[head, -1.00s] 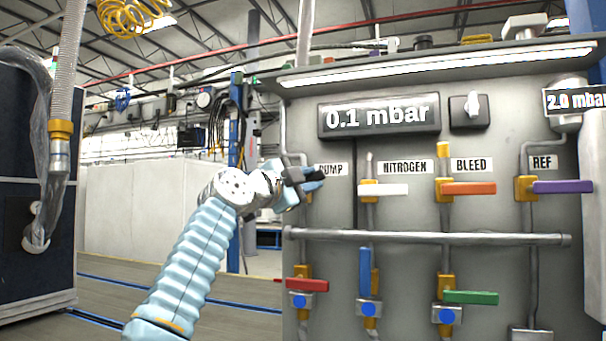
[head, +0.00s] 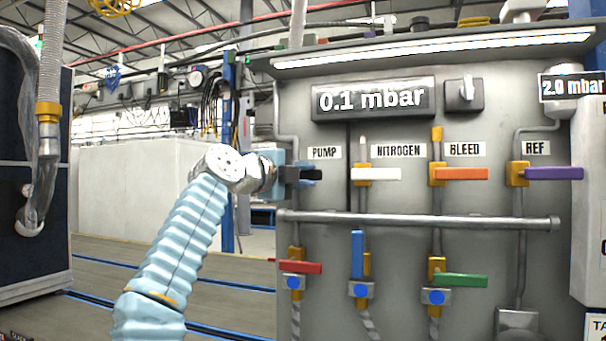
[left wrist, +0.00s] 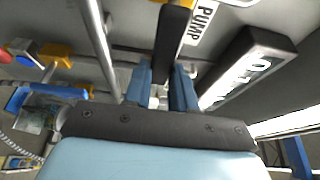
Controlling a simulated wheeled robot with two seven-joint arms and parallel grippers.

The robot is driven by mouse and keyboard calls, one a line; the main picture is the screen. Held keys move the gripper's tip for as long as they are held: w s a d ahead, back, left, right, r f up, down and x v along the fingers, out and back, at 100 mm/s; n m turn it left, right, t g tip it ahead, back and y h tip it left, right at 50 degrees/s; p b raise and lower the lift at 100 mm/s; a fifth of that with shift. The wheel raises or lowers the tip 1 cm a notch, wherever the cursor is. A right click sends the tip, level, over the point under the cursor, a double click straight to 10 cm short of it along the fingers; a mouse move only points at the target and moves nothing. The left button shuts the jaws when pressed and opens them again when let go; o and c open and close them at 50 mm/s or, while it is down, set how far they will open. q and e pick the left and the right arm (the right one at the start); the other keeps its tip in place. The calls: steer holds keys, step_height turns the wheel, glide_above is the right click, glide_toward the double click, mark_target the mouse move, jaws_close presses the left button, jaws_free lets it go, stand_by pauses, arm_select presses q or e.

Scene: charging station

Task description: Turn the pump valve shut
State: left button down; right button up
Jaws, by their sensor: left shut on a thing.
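The pump valve's black handle (head: 314,174) is below the PUMP label (head: 324,152) on the grey panel and points roughly level to the right. My left gripper (head: 303,174) comes in from the left and is shut on this handle. In the left wrist view the black handle (left wrist: 172,45) runs between the two blue fingers (left wrist: 162,85), with the PUMP label beside it. The valve body is mostly hidden behind the gripper. My right gripper is not in view.
Nitrogen's white handle (head: 376,174), bleed's orange handle (head: 462,174) and the purple REF handle (head: 553,173) stand to the right. A horizontal pipe (head: 420,220) runs below, above red (head: 301,267), blue (head: 357,254) and green (head: 460,280) handles. The display (head: 373,98) reads 0.1 mbar.

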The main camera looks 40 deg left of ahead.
arm_select(q)
steer(key=c, duration=0.9)
jaws_free()
steer(key=shift+s+f, duration=0.1)
steer(key=shift+s, duration=0.2)
steer(key=s+b, duration=0.1)
steer(key=s, duration=0.3)
steer(key=s+b, duration=0.2)
steer(key=s, duration=0.2)
steer(key=s+a+b, duration=0.1)
steer(key=s+b, duration=0.1)
steer(key=s, duration=0.3)
steer(key=shift+s, duration=0.1)
